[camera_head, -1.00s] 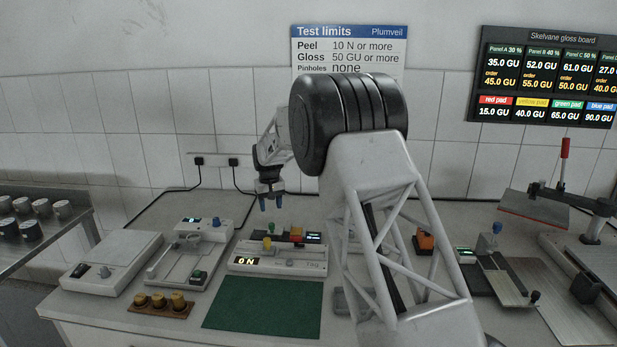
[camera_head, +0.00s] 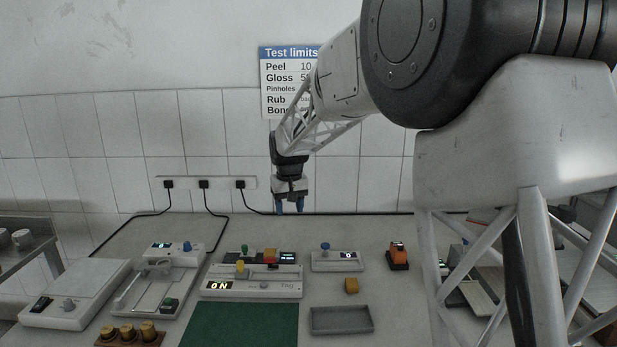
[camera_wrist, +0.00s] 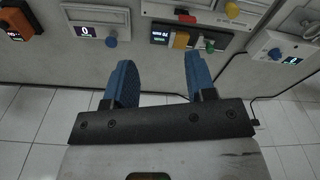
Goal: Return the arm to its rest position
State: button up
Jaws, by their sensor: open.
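My gripper (camera_head: 290,208) hangs in the air near the back of the bench, pointing down. In the wrist view its two blue fingers (camera_wrist: 160,75) stand wide apart with nothing between them. In the head view my arm reaches from the right, its large black joint filling the upper right. The gripper appears clear of the instruments. My arm hides much of the bench's right side.
The peel tester (camera_head: 252,288) with a lit display stands behind a green mat (camera_head: 240,325).

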jog(key=s+d+r+m+t, duration=0.1)
jog(key=s+d+r, duration=0.2)
jog(key=s+d, duration=0.7)
jog(key=s+d+r+m, duration=0.1)
jog(key=s+d+r, duration=0.3)
jog(key=s, duration=0.9)
jog(key=s+d+f, duration=0.2)
jog(key=s+d, duration=0.1)
jog(key=s, duration=0.6)
jog(key=s+d+f+m, duration=0.1)
jog(key=s+d+f, duration=0.2)
jog(key=s, duration=0.6)
jog(key=s+d+f, duration=0.2)
jog(key=s+d, duration=0.2)
jog(key=s, duration=0.5)
jog(key=shift+f+m+t, duration=0.3)
jog(key=shift+m+t, duration=0.1)
